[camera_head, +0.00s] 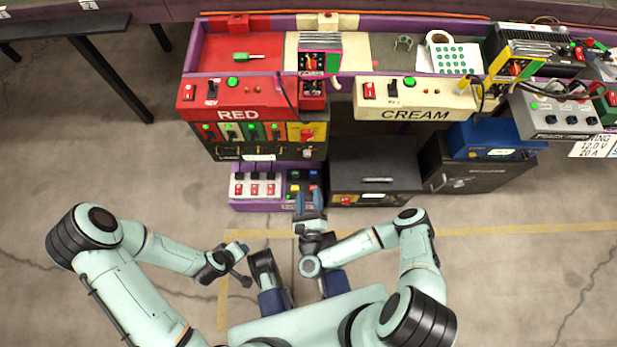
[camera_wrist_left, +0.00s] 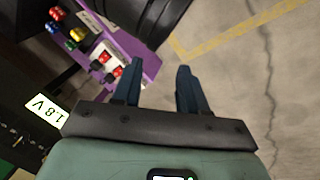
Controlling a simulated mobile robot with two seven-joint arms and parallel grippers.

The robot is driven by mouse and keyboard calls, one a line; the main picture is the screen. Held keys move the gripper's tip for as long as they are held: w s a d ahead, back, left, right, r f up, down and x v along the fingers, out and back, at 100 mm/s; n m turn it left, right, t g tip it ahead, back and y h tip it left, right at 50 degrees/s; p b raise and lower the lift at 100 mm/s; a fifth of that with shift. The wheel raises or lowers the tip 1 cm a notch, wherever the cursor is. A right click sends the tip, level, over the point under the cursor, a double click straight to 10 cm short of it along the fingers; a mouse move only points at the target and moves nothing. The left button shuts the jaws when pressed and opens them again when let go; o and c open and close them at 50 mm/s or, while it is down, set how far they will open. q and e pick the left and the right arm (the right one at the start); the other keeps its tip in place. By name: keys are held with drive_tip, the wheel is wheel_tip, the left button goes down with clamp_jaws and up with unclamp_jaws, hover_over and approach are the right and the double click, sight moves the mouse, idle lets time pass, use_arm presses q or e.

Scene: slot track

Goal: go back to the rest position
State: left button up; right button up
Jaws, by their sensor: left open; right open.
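My right gripper (camera_head: 310,200) is at the centre of the head view, its blue fingers pointing away from me. They overlap the right end of the low purple switch panel (camera_head: 234,205) in the picture; I cannot tell whether they touch it. It is open, and I see nothing between its fingers. My left gripper (camera_head: 240,249) is lower and to the left, over the floor, small and side-on. In the left wrist view its two dark blue fingers (camera_wrist_left: 158,88) stand apart with nothing between them. The purple panel is ahead and left of them there.
The RED control box (camera_head: 239,115) and CREAM control box (camera_head: 415,115) sit on the purple-edged bench. A dark drawer cabinet (camera_head: 374,162) stands below, right of my right gripper. A blue unit (camera_head: 490,138) is farther right.

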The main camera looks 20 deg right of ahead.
drive_tip(key=shift+s, duration=0.3)
idle(0.4)
